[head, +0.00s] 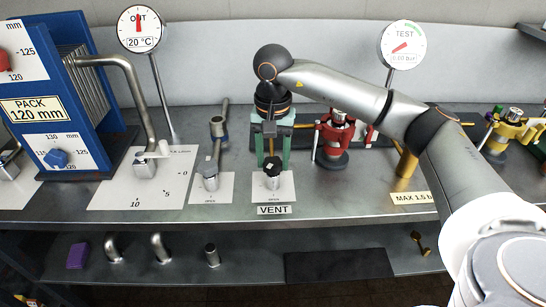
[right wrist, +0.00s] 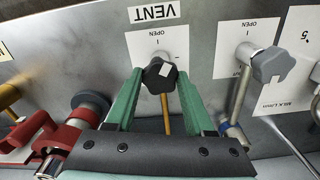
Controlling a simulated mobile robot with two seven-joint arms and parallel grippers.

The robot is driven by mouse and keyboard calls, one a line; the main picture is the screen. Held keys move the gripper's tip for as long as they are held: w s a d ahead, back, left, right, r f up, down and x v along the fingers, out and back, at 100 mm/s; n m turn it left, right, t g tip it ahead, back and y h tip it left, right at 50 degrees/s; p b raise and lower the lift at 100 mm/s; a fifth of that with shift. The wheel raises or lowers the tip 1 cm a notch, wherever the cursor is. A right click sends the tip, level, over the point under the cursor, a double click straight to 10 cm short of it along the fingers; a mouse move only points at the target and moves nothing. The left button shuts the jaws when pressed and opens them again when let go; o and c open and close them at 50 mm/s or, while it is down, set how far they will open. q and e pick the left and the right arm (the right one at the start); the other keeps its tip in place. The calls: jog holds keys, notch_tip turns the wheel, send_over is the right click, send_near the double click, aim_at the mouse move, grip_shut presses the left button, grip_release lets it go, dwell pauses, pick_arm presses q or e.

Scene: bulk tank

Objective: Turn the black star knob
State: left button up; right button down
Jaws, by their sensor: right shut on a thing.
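The black star knob (head: 273,165) stands on the white plate above the VENT label at the bench's front middle. It also shows in the right wrist view (right wrist: 158,75), with a white mark on its top. My right gripper (head: 272,158) reaches down from above with green fingers. In the right wrist view the gripper (right wrist: 159,78) has one finger on each side of the knob and is shut on it. The knob's far side is partly hidden in the head view. My left gripper is not in view.
A grey-handled valve (head: 209,168) stands just left of the knob, and a red valve (head: 335,135) stands to its right. A bent pipe (head: 143,115) and a blue PACK unit (head: 85,140) are further left. A TEST gauge (head: 403,45) rises behind my right arm.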

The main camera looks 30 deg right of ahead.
aim_at(273, 163)
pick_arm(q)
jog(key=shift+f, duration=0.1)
pick_arm(e)
jog(key=shift+c, duration=1.4)
grip_release()
pick_arm(q)
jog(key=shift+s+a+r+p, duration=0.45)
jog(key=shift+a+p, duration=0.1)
jog(key=shift+p, duration=0.35)
pick_arm(e)
notch_tip(273, 163, up, 13)
jog(key=shift+f, duration=0.2)
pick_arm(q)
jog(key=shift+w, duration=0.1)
pick_arm(e)
jog(key=shift+s+f, duration=0.1)
